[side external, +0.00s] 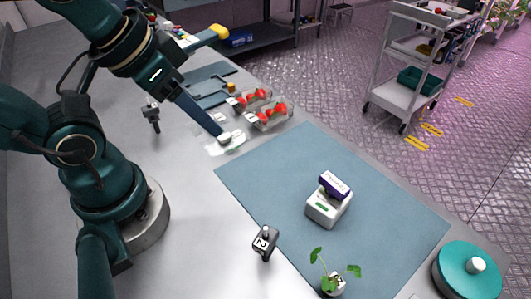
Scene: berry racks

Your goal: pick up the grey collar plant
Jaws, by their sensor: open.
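A small green-leaved plant (325,276) in a pale pot or collar with a dark mark stands at the front edge of the blue-grey mat (400,215), at the bottom of the side external view. It is the only potted plant I make out on the table; the lower part of it is near the picture's edge. My gripper (216,129) points down at the far left of the mat, beside a small white item (224,138), well away from the plant. It is open; its fingers are partly hidden, and I see nothing held.
A white device with a purple-topped box (330,196) stands on the mat. Clear boxes of red berries (268,113) are behind it. A dark numbered block (265,242) stands left of the plant. A teal round lid-like object (455,275) is at right. Much of the mat is clear.

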